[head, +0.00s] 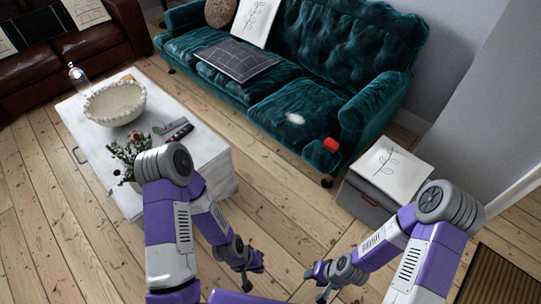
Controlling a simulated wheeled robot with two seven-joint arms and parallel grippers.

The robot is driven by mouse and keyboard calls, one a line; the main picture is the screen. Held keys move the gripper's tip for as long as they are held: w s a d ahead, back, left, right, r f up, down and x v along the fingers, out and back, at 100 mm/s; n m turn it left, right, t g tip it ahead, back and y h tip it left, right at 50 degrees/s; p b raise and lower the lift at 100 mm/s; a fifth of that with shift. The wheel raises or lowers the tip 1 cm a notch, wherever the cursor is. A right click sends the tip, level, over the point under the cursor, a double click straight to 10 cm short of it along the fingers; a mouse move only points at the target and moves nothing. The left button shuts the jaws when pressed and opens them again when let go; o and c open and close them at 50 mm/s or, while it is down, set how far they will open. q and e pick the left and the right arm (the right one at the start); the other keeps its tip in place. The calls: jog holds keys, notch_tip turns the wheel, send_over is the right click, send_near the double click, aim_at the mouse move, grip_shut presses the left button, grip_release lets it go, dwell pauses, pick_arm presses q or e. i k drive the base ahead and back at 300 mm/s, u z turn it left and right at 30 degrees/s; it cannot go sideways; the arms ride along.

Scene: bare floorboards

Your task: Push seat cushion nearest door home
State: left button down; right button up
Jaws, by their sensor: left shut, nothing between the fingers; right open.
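The teal sofa (333,42) stands along the back wall with several tufted parts and a row of seat cushions. The right-hand seat cushion (272,122), next to the right armrest, is the one closest to the white door-side trim and doormat at the right. It has a pale white patch on top. My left gripper (249,274) is shut and empty, low over the floorboards in front of the sofa. My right gripper (316,282) is open and empty, to the right of the left one. Both are well short of the cushion.
A white coffee table (207,150) with a bowl (115,104), remotes and a plant stands at left. A grey box (361,205) with a white cushion (391,170) stands right of the sofa. A doormat (505,278) lies lower right. Floor between is clear.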

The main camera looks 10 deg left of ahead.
aim_at(300, 116)
jog(key=u, duration=0.95)
jog(key=i, duration=1.15)
jog(key=z, duration=1.3)
jog(key=i, duration=0.6)
jog(key=z, duration=0.6)
